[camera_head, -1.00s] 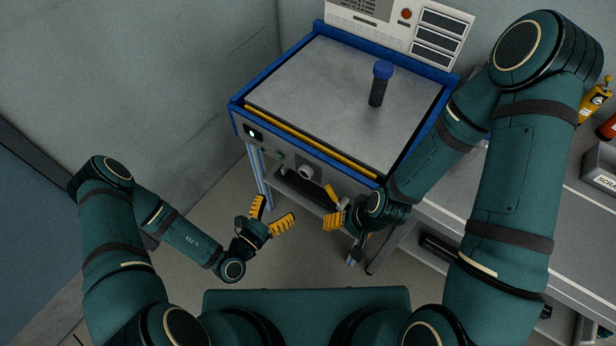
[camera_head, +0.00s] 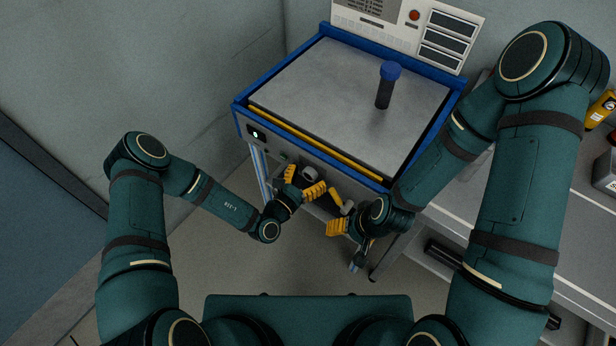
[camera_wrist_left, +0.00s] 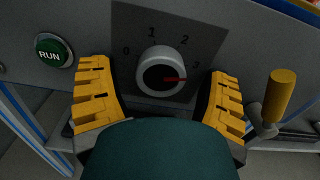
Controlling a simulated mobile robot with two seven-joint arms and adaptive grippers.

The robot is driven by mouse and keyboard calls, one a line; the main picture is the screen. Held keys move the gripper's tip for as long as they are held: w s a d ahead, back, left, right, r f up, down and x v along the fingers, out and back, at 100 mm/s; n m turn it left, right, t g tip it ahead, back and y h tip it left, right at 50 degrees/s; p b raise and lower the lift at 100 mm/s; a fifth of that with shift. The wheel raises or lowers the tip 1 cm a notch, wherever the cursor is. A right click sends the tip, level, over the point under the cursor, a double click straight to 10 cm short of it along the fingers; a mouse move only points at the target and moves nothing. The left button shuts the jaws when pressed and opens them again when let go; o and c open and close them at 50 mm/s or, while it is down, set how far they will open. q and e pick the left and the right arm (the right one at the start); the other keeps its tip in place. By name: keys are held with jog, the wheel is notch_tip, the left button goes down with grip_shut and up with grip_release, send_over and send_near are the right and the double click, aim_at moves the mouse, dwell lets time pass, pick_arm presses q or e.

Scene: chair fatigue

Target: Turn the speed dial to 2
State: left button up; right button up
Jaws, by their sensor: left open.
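The speed dial (camera_wrist_left: 150,60) is a round grey-white knob on the machine's front panel, marked 0, 1, 2 and 3. Its red pointer faces right, near the 3 and slightly below it. The dial also shows small in the head view (camera_head: 309,173). My left gripper (camera_wrist_left: 160,76) is open, with one yellow finger on each side of the dial, apart from it in the picture. In the head view the left gripper (camera_head: 303,181) is close to the panel. My right gripper (camera_head: 338,215) is lower right of it; its jaws are partly hidden.
A green RUN button (camera_wrist_left: 54,51) is left of the dial. A yellow handle (camera_wrist_left: 280,95) sticks out to its right. A blue-capped dark cylinder (camera_head: 385,88) stands on the machine's grey top (camera_head: 320,85). A workbench is at the right.

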pick_arm(q)
jog(key=c, duration=1.2)
jog(key=shift+s+n+p, duration=0.1)
jog(key=shift+n+p, duration=0.85)
jog(key=shift+n, duration=0.15)
jog(key=n+p, duration=0.1)
jog(key=n, duration=0.1)
jog(key=shift+n, duration=0.3)
jog(key=n+p, duration=0.2)
jog(key=n, duration=0.2)
jog(key=shift+s+d, duration=0.1)
jog(key=shift+n, duration=0.4)
